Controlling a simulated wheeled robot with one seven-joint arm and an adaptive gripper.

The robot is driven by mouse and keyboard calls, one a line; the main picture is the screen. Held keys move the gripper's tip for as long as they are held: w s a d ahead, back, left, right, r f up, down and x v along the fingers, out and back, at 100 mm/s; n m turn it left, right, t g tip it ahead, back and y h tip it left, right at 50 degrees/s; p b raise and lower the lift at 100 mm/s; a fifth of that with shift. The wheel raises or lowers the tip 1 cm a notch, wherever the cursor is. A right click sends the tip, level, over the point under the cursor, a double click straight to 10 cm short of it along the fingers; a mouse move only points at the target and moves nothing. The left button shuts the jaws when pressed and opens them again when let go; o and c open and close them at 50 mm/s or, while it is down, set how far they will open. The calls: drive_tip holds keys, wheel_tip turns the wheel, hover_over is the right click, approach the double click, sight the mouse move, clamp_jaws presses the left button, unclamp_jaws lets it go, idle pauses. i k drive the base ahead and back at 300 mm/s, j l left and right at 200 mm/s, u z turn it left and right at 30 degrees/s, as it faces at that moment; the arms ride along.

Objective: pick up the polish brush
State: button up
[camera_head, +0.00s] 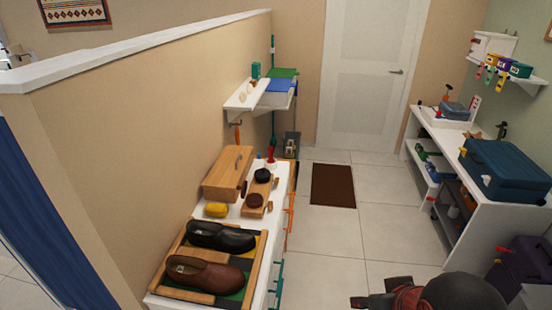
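The polish brush is too small here to tell for sure. A small dark, narrow thing (244,188) beside the wooden box could be it, as could the small brown pieces (276,183) at the right edge of a wooden board. The board (262,188) lies on the white cabinet top and bears a black round tin (262,175) and a brown round tin (254,200). My gripper (362,301) is at the bottom edge, right of the cabinet and well apart from these things. Its fingers are partly cut off, so its opening is unclear.
A wooden box (228,172), a yellow sponge (216,210) and a red-handled item (270,155) stand close by. A black shoe (220,236) and a brown shoe (205,273) lie nearer. A wall shelf (247,95) hangs behind.

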sight(270, 160)
drive_tip(key=i+l+u, duration=0.1)
drive_tip(key=i+l, duration=0.2)
drive_tip(key=i+l+u, duration=0.1)
drive_tip(key=i+l, duration=0.2)
drive_tip(key=i+l+u, duration=0.1)
drive_tip(key=i+l, duration=0.15)
drive_tip(key=l, duration=0.25)
drive_tip(key=i+l+u, duration=0.1)
drive_tip(key=i+l, duration=0.15)
drive_tip(key=l, duration=0.15)
drive_tip(key=i+u, duration=0.1)
drive_tip(key=i, duration=0.35)
drive_tip(key=i+l+u, duration=0.15)
drive_tip(key=i, duration=0.3)
drive_tip(key=i+l+u, duration=0.1)
drive_tip(key=i, duration=0.35)
drive_tip(key=i+j, duration=0.15)
drive_tip(key=i, duration=0.2)
